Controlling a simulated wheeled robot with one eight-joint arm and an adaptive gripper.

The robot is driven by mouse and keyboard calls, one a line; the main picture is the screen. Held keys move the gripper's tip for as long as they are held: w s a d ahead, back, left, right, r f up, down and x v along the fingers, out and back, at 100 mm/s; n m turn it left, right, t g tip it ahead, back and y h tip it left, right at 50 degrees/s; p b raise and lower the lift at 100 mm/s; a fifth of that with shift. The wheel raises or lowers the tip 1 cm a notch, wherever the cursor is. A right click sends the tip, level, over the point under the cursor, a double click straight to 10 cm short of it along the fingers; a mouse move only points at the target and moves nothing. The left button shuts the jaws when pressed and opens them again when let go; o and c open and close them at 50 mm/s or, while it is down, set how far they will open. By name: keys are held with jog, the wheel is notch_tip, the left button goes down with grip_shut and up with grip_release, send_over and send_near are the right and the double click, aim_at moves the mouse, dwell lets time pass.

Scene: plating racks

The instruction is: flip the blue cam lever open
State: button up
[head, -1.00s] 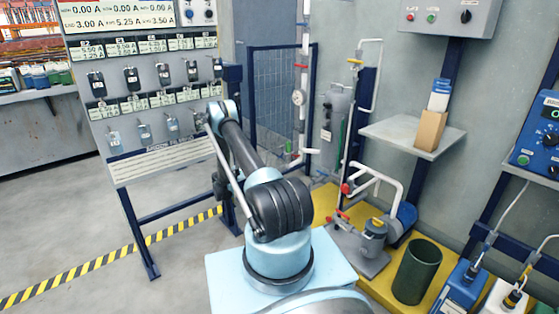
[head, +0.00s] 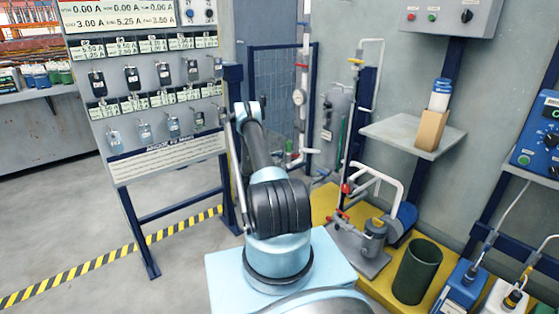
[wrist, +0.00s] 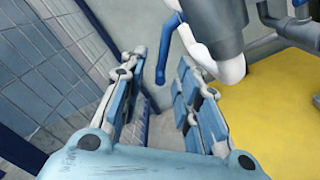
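The blue cam lever (wrist: 166,48) hangs down beside a white pipe elbow (wrist: 197,48) in the wrist view. Its lower end lies between the tips of my gripper (wrist: 162,62) in the picture. My gripper is open, with its two blue-padded fingers spread apart. I see no contact between a finger and the lever, but its depth relative to the tips is hard to tell. In the head view my arm hides the gripper, and I cannot pick out the lever there.
A grey cylinder (wrist: 215,22) and more piping sit close to the right of the lever, above a yellow floor area (wrist: 265,100). A blue mesh fence (head: 272,95) stands behind my arm. A meter rack (head: 165,172) stands left, and a green bin (head: 417,270) stands right.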

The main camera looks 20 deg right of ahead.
jog(key=shift+x, duration=0.8)
jog(key=shift+c, duration=0.2)
grip_shut()
jog(key=shift+w+a+r+m, duration=0.15)
jog(key=shift+a+m, duration=0.05)
jog(key=shift+m, duration=0.3)
notch_tip(320, 180, up, 6)
jog(key=m, duration=1.3)
jog(key=shift+w+r, duration=0.25)
